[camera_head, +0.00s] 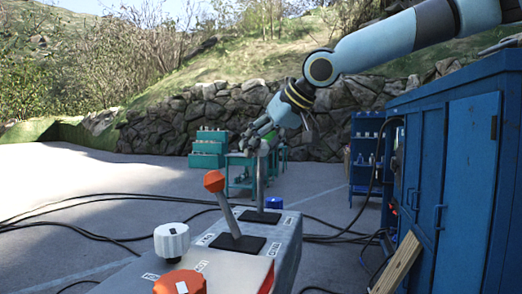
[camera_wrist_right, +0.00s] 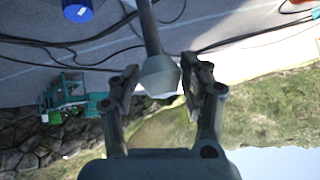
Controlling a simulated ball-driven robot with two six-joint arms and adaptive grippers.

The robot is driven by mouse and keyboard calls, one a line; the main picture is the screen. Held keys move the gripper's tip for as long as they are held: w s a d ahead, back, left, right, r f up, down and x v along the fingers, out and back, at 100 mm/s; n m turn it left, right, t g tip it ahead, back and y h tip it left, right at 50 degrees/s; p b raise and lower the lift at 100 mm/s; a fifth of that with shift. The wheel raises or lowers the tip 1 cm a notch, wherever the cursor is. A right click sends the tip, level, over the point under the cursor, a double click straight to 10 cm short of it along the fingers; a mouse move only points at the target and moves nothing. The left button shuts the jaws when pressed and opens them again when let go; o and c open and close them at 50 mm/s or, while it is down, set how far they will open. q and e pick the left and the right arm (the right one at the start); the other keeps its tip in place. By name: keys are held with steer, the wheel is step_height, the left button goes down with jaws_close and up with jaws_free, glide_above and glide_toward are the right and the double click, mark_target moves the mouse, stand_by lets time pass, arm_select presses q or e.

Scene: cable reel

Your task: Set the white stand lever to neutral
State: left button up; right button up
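The white stand lever (camera_head: 261,185) is a grey rod rising nearly upright from a black plate on the far end of the grey console (camera_head: 289,243). Its knob is hidden by the fingers in the head view. My left gripper is out of view.
An orange-knobbed lever (camera_head: 214,182) stands nearer on the console, with a white dial (camera_head: 171,240) and an orange dial (camera_head: 180,283) in front. A blue cabinet (camera_head: 468,180) and a leaning wooden plank (camera_head: 397,264) stand at right. Black cables (camera_head: 90,197) cross the ground.

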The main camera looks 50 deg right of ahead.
steer(key=shift+o, duration=1.1)
steer(key=shift+s, duration=0.1)
steer(key=shift+a+f, duration=0.1)
steer(key=shift+f, duration=0.05)
step_height(320, 180, up, 10)
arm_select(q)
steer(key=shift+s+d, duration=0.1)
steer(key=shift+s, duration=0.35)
